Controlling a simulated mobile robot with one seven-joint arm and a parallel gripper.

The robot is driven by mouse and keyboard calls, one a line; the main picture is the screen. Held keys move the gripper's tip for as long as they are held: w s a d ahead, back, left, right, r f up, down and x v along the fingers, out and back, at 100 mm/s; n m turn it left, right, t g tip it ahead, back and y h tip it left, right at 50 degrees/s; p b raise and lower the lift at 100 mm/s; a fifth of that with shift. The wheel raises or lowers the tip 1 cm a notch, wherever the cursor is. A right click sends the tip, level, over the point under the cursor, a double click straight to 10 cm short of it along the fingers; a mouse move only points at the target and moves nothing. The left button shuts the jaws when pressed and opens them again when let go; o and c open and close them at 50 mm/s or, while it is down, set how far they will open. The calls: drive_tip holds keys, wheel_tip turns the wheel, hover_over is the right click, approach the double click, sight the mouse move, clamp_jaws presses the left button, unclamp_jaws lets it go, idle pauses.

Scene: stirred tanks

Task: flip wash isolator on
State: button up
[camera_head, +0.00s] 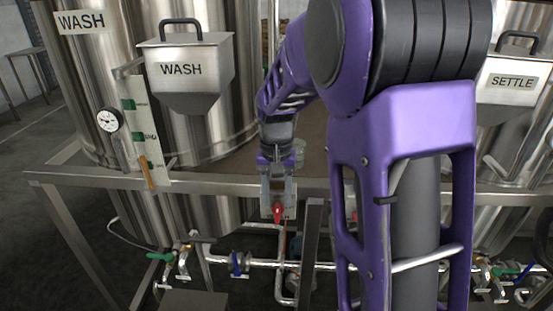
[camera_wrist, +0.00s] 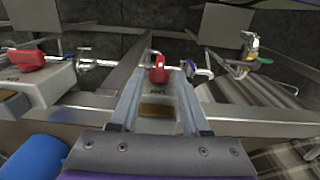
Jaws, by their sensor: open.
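An isolator, a small grey box (camera_head: 290,211) with a red handle (camera_head: 278,212), is mounted at the bench's front edge, below and right of the WASH tank. In the wrist view its red handle (camera_wrist: 158,71) stands at the far end of the box, whose label is too small to read. My gripper (camera_head: 277,194) is open at this isolator. In the wrist view the two fingers (camera_wrist: 160,82) lie on either side of the box and handle; I cannot tell whether they touch. A second isolator with a red handle (camera_wrist: 26,58) shows at the left of the wrist view.
The WASH tank (camera_head: 115,100) and its labelled hopper (camera_head: 186,70) stand at left, the SETTLE hopper (camera_head: 512,82) at right. A steel frame rail (camera_head: 120,180) runs across the front. Pipes with a blue-handled valve (camera_head: 237,264) and a green-handled valve (camera_head: 158,256) run below.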

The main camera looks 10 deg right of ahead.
sight(276, 205)
wheel_tip(276, 205, up, 13)
drive_tip(key=p, duration=0.1)
drive_tip(key=shift+a, duration=0.1)
